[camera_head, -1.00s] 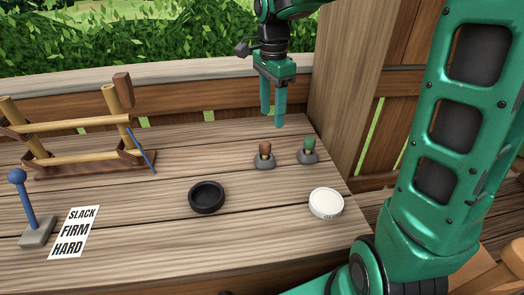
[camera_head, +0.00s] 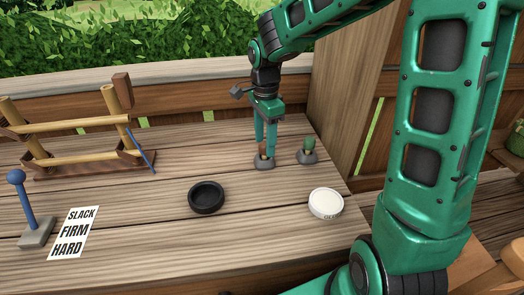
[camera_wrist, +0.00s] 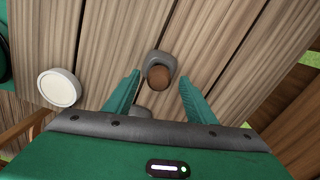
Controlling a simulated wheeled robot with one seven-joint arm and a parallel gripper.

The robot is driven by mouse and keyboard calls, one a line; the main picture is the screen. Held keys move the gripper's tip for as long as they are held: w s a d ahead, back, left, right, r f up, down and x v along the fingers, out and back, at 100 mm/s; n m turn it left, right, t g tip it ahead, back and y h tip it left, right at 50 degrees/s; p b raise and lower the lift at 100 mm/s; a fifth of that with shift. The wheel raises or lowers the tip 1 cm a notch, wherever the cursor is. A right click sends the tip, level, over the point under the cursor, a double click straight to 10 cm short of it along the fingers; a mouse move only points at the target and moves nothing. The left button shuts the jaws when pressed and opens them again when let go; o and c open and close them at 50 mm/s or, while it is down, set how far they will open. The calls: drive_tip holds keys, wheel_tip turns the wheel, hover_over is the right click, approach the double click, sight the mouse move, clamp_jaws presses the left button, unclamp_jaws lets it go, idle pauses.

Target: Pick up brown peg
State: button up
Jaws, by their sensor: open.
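The brown peg (camera_head: 264,152) stands upright in a small grey holder (camera_head: 264,164) toward the back of the wooden table. My gripper (camera_head: 265,146) points down over it, open, with its fingertips around the peg's upper part. In the wrist view the round brown top of the peg (camera_wrist: 158,77) appears between the two open fingers (camera_wrist: 159,84), with space on both sides. The fingers partly hide the peg in the head view, and I cannot tell whether either finger touches it.
A green peg (camera_head: 309,144) in a grey holder stands close on the right. A black dish (camera_head: 206,197) and a white round disc (camera_head: 326,203) lie nearer. A wooden frame (camera_head: 75,140), a blue lever (camera_head: 25,200) and a label card (camera_head: 75,232) are left. A wooden wall (camera_head: 345,85) rises behind right.

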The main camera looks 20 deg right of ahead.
drive_tip(key=shift+f, duration=0.35)
drive_tip(key=shift+c, duration=0.4)
drive_tip(key=c, duration=1.1)
drive_tip(key=shift+o, duration=0.2)
drive_tip(key=shift+r, duration=0.1)
